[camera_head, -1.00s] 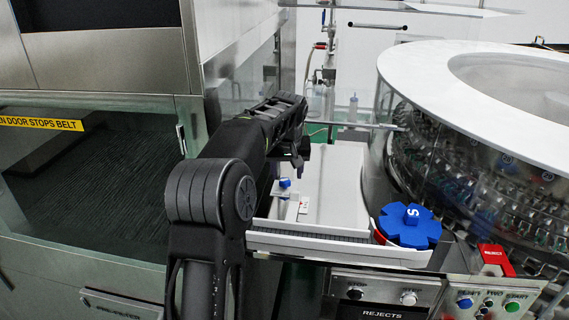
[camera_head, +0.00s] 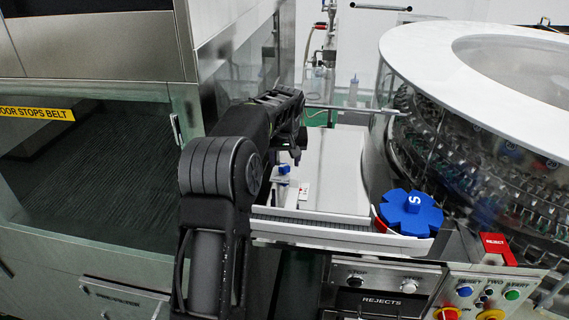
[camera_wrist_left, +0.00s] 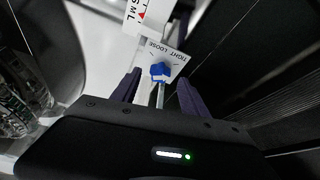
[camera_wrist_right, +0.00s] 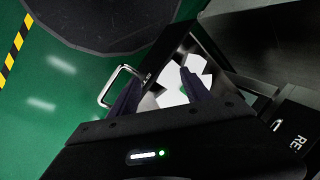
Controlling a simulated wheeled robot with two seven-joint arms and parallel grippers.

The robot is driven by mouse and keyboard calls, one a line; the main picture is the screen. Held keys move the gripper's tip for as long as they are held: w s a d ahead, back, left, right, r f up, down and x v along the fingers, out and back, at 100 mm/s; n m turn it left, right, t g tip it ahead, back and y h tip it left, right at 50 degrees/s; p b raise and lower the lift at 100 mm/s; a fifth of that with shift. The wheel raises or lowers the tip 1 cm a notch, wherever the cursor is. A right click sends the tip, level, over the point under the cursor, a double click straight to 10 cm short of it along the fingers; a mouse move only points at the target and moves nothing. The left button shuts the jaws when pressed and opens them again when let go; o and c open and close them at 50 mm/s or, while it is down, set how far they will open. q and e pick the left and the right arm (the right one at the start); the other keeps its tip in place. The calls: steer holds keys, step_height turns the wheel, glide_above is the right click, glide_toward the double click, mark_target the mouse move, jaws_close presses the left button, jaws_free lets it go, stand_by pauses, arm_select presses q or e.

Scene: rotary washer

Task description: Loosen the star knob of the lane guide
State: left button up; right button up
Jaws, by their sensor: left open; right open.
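The small blue star knob (camera_head: 284,169) sits on the lane guide beside the white deck. In the left wrist view the knob (camera_wrist_left: 160,70) lies beyond and between my fingers, next to a plate marked TIGHT and LOOSE (camera_wrist_left: 167,50). My left gripper (camera_wrist_left: 158,88) is open around the line to the knob; I cannot tell whether a finger touches it. In the head view my left gripper (camera_head: 290,152) is just above the knob. My right gripper (camera_wrist_right: 160,85) is open, seen only in its wrist view, facing a dark box with white pieces inside (camera_wrist_right: 180,82).
A large blue star wheel (camera_head: 411,213) stands at the deck's right, by the round glass-walled washer (camera_head: 480,150). A REJECTS drawer (camera_head: 382,300) and button panel (camera_head: 490,293) are below. A scale plate (camera_wrist_left: 142,14) lies beyond the knob.

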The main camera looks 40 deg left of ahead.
mark_target(284, 170)
arm_select(q)
steer(key=shift+x, duration=1.5)
steer(key=shift+c, duration=0.4)
jaws_close()
